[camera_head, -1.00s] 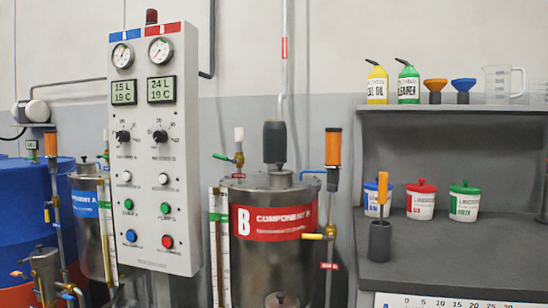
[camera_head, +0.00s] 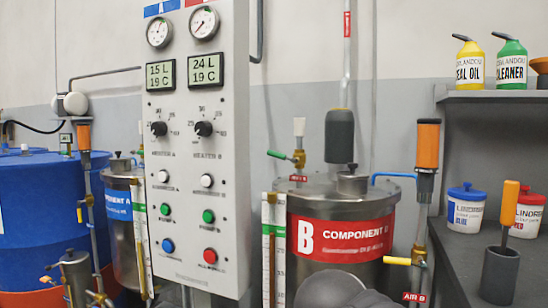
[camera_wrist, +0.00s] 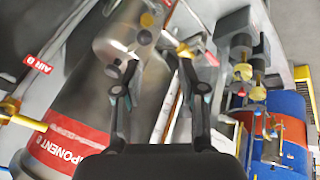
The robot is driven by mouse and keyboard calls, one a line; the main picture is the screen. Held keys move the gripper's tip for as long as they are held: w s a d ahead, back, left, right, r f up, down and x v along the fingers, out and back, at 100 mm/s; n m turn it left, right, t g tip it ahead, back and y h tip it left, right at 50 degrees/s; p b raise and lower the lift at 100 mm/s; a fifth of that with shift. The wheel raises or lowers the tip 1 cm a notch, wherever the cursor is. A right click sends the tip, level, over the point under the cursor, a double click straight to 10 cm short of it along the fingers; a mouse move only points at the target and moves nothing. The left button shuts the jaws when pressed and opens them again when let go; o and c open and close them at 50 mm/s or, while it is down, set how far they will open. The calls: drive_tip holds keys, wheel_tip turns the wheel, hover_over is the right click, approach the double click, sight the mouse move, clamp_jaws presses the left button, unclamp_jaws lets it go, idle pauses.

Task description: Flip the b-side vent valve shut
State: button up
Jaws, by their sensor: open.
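The b-side vent valve (camera_head: 298,159) appears to be the small brass valve on the left of the tank B lid. Its green lever (camera_head: 277,154) points left, slightly upward, across the upright pipe. A small red tag (camera_head: 298,178) sits below it, too small to read surely. Tank B (camera_head: 335,206) is steel with a red "COMPONENT B" label. My gripper (camera_wrist: 153,85) is open and empty in the wrist view, in front of steel surfaces near tank B. I cannot make out the green lever in the wrist view.
A control panel (camera_head: 195,130) stands left of tank B. A yellow-handled valve (camera_head: 397,261) tagged "AIR B" and an orange-topped pipe (camera_head: 428,145) stand right. A grey motor (camera_head: 339,135) rises over the lid. A bench with tubs (camera_head: 466,208) is at right. A blue drum (camera_head: 40,200) is far left.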

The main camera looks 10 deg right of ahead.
drive_tip(key=w+r+n+h, duration=0.2)
drive_tip(key=w+r+h, duration=0.1)
drive_tip(key=w+r, duration=0.35)
drive_tip(key=t+h+b, duration=0.2)
drive_tip(key=t+h, duration=0.5)
drive_tip(key=h, duration=0.2)
approach(274, 155)
drive_tip(key=p+x, duration=0.2)
drive_tip(key=x, duration=0.8)
drive_tip(key=shift+w+d, duration=0.25)
clamp_jaws()
